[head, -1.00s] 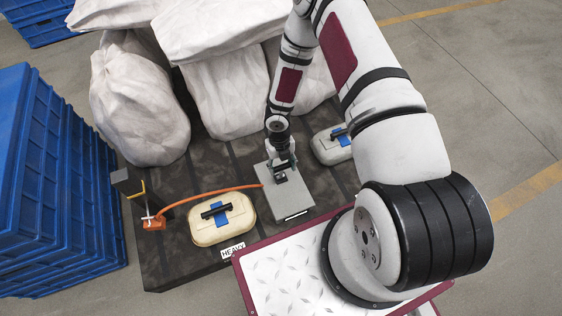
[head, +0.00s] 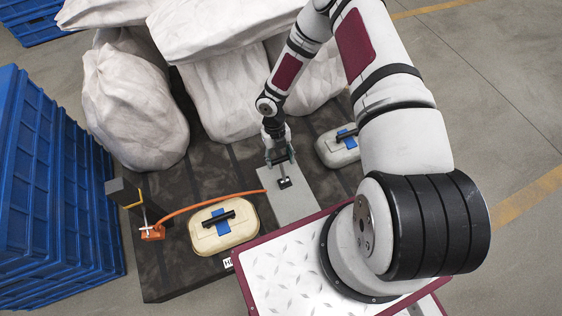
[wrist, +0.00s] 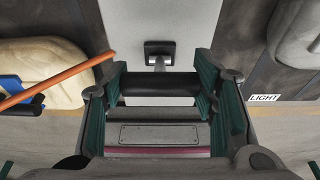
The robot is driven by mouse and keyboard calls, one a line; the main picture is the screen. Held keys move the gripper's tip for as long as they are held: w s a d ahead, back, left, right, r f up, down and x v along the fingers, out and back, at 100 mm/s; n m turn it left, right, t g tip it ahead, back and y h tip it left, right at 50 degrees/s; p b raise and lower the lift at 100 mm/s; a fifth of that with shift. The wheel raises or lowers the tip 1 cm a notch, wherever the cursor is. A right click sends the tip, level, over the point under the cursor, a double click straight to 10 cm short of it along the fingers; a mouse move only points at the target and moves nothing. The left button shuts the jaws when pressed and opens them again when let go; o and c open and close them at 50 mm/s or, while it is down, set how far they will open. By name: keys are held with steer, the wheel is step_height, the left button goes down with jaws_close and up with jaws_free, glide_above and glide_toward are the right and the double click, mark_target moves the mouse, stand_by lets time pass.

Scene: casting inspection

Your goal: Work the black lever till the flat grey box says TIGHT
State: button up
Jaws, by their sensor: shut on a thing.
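The flat grey box (head: 296,203) lies on the dark mat, its near end hidden behind my own base. It also shows in the wrist view (wrist: 118,22). A small black mount (head: 285,183) sits on its top. The black lever (wrist: 160,84) rises from this mount on a short metal stem, its dark crossbar between my fingers. My gripper (wrist: 163,92) is shut on the lever's bar, one finger at each end. In the head view my gripper (head: 279,158) is above the box's far half. I can read no word on the box.
A cream case (head: 206,240) stands left of the box, with an orange hose (head: 205,200) behind it. A paler case (head: 326,150) is to the right; a LIGHT label (wrist: 264,98) is near it. White sacks (head: 230,95) crowd the back. Blue crates (head: 50,190) stand left.

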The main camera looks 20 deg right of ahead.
steer(key=shift+w+f+b, duration=0.2)
steer(key=shift+w, duration=0.3)
steer(key=shift+w+f+b, duration=0.15)
steer(key=shift+w, duration=0.3)
steer(key=shift+c, duration=0.2)
steer(key=o, duration=1.7)
steer(key=shift+s, duration=0.1)
steer(key=v, duration=1.2)
